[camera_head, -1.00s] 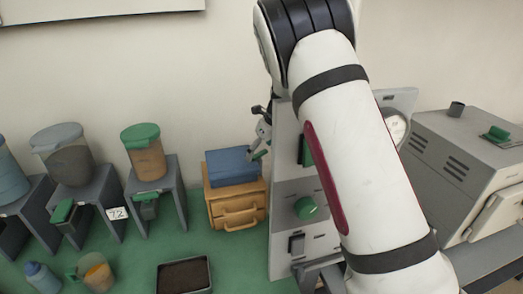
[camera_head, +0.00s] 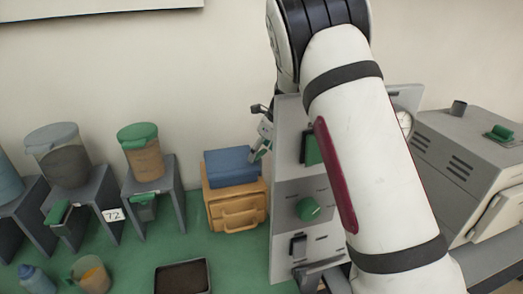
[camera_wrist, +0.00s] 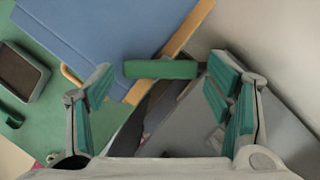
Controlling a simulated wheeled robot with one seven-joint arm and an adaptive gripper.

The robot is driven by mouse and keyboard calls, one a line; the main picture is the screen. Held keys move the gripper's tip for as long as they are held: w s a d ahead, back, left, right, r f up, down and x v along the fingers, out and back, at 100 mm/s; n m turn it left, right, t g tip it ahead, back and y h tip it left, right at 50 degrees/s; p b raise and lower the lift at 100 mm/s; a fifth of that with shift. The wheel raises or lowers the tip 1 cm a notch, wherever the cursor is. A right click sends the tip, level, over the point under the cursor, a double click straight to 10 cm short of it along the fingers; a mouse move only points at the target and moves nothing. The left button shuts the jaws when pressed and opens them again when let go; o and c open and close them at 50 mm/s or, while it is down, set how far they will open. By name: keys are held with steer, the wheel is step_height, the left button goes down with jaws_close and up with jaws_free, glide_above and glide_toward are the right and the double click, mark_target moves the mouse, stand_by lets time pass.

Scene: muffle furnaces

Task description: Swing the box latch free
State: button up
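The box (camera_head: 238,208) is orange-tan with a blue lid (camera_head: 231,166) and stands on the green bench, left of a grey panel. In the wrist view the blue lid (camera_wrist: 100,35) fills the upper left. A green bar (camera_wrist: 160,69), which looks like the box latch, lies across the tan edge beside the lid. My gripper (camera_wrist: 165,88) is open, its green-padded fingers on either side of the bar with gaps showing. In the head view my gripper (camera_head: 262,146) is small, by the lid's right side and partly hidden by the panel. The latch cannot be made out there.
The grey panel (camera_head: 292,235) with a green knob (camera_head: 307,208) stands close right of the box. A dark tray (camera_head: 182,277) lies in front. Lidded jars on grey stands are at left. A grey furnace (camera_head: 455,150) is at right. Green bench between stands and box is clear.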

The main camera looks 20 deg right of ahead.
steer(key=shift+r, duration=0.1)
steer(key=v, duration=1.2)
